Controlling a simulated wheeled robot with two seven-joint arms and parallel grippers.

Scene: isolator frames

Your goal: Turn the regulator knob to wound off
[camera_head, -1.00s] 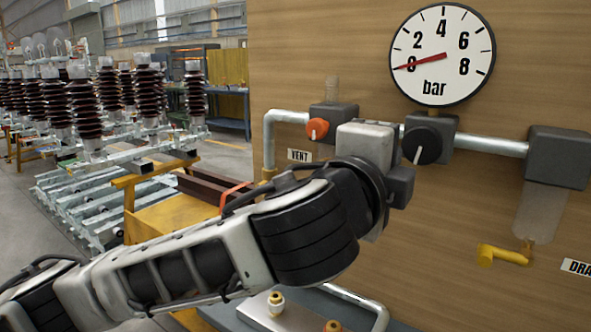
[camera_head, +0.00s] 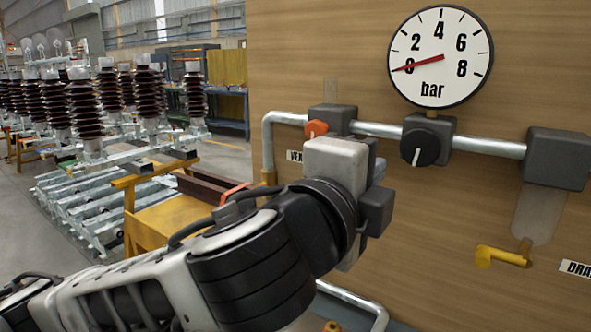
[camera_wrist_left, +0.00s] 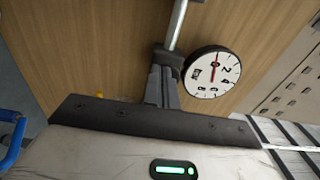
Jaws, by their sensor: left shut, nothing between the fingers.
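The regulator knob (camera_head: 420,147) is a round black dial on a dark block, below the pressure gauge (camera_head: 441,57). Its white pointer points down, slightly left. The gauge needle lies at 0. My left gripper (camera_head: 376,190) is left of and below the knob in the head view, apart from it; its housing mostly hides the fingers. In the left wrist view the grey fingers (camera_wrist_left: 163,88) look shut and empty, in front of the dark regulator block. The gauge (camera_wrist_left: 212,72) shows beside them, and the knob face cannot be made out. My right gripper is out of view.
An orange vent knob (camera_head: 316,128) is just above my left wrist, with its label partly covered. A pipe (camera_head: 490,146) runs right to a dark filter block (camera_head: 558,158). A yellow drain handle (camera_head: 503,256) sits lower right. The panel between is clear.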

